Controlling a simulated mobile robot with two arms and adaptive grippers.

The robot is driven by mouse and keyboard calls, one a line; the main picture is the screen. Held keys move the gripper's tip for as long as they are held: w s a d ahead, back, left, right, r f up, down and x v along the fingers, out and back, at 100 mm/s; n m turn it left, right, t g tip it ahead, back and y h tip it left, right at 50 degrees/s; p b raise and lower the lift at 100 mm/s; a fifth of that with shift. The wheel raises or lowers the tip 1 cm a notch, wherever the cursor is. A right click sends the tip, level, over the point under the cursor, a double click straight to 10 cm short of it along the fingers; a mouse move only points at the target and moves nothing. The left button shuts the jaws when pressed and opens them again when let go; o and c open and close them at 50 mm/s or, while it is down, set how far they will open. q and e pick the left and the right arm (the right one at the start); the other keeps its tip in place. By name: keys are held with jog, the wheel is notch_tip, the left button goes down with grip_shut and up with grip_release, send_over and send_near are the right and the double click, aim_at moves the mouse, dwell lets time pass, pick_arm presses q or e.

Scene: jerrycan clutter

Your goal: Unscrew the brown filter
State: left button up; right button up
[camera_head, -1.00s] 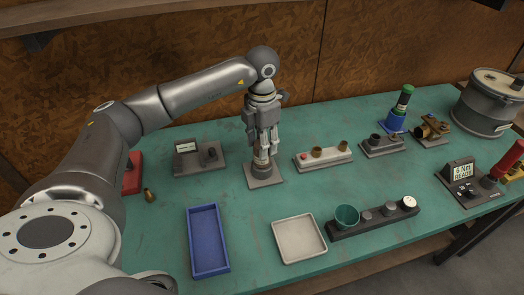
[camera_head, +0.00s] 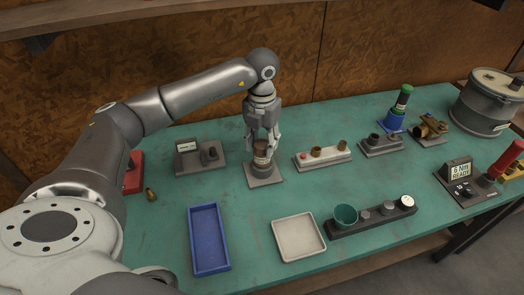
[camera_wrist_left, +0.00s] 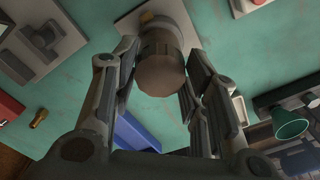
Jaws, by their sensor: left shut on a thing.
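The brown filter (camera_head: 261,153), a short upright cylinder with a pale label band, stands on a grey base plate (camera_head: 265,181) in the middle of the bench. My left gripper (camera_head: 262,145) points down at it from above, with its fingers on either side of its upper part. In the left wrist view the brown filter (camera_wrist_left: 162,72) sits between the two fingers, its flat round end facing the camera. The left gripper is shut on it. The thread under the filter is hidden. My right gripper is not in view.
A blue tray (camera_head: 194,240) and a white tray (camera_head: 277,245) lie in front. A grey fixture (camera_head: 190,163) stands to the left, a pale block with fittings (camera_head: 323,159) to the right. A black rack with a green cup (camera_head: 346,214) is at front right. Bare bench surrounds the base plate.

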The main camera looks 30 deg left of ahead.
aim_at(262, 143)
pick_arm(q)
jog(key=n+p, duration=0.1)
jog(key=n, duration=0.2)
jog(key=shift+s, duration=0.1)
jog(key=shift+n, duration=1)
jog(key=o, duration=0.7)
jog(key=shift+r+p, duration=1.25)
jog(key=shift+r, duration=0.35)
